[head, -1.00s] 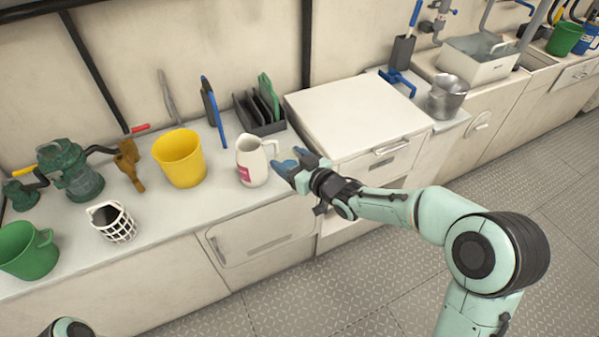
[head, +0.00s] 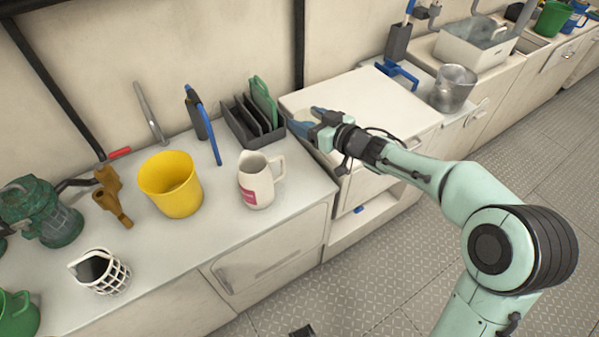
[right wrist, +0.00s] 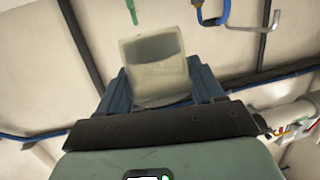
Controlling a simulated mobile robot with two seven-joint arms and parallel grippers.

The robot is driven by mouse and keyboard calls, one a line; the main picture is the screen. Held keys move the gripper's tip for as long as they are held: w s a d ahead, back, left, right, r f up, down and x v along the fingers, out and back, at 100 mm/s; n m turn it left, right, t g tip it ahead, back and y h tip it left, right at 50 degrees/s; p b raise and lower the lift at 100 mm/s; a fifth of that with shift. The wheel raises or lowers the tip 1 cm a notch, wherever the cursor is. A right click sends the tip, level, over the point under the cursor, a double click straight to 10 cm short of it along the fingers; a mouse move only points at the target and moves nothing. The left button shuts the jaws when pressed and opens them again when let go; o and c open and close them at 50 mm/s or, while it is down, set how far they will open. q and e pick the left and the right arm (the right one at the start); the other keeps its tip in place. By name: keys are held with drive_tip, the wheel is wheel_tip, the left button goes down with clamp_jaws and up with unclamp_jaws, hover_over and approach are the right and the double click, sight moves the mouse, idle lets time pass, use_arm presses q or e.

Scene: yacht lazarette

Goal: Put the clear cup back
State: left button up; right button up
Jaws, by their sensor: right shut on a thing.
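My right gripper (head: 305,121) is shut on the clear cup (right wrist: 155,66), which shows pale and see-through between the blue fingers in the right wrist view. In the head view the cup is small and faint between the fingertips, partly hidden by them. The gripper is over the left part of the white raised cabinet top (head: 365,108), right of the dark slotted rack (head: 240,122). I cannot tell how high the cup is above the surface. My left gripper is not in view.
A white pitcher (head: 257,184) stands on the counter near its right end. A yellow bucket (head: 170,188), a white lattice holder (head: 103,270) and a green lantern-like thing (head: 40,210) are farther left. A metal pot (head: 452,88) stands right of the cabinet. The cabinet top looks mostly clear.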

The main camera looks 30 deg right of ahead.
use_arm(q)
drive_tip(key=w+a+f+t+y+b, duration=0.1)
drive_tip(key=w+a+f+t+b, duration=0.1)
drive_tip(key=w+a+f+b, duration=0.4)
use_arm(e)
drive_tip(key=f+b, duration=0.1)
drive_tip(key=f, duration=0.8)
drive_tip(key=f+b, duration=0.1)
drive_tip(key=f, duration=0.8)
drive_tip(key=shift+s+f, duration=0.2)
drive_tip(key=shift+f, duration=0.2)
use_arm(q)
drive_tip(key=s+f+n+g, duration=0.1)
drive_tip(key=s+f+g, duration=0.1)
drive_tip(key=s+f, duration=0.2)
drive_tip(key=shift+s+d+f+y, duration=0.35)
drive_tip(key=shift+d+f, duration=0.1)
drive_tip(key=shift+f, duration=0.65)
use_arm(e)
drive_tip(key=shift+f, duration=0.25)
use_arm(q)
drive_tip(key=shift+b, duration=0.3)
use_arm(e)
drive_tip(key=shift+f, duration=0.2)
drive_tip(key=o, duration=1.1)
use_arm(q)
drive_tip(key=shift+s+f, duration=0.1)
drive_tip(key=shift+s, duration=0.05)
use_arm(e)
drive_tip(key=shift+r, duration=0.1)
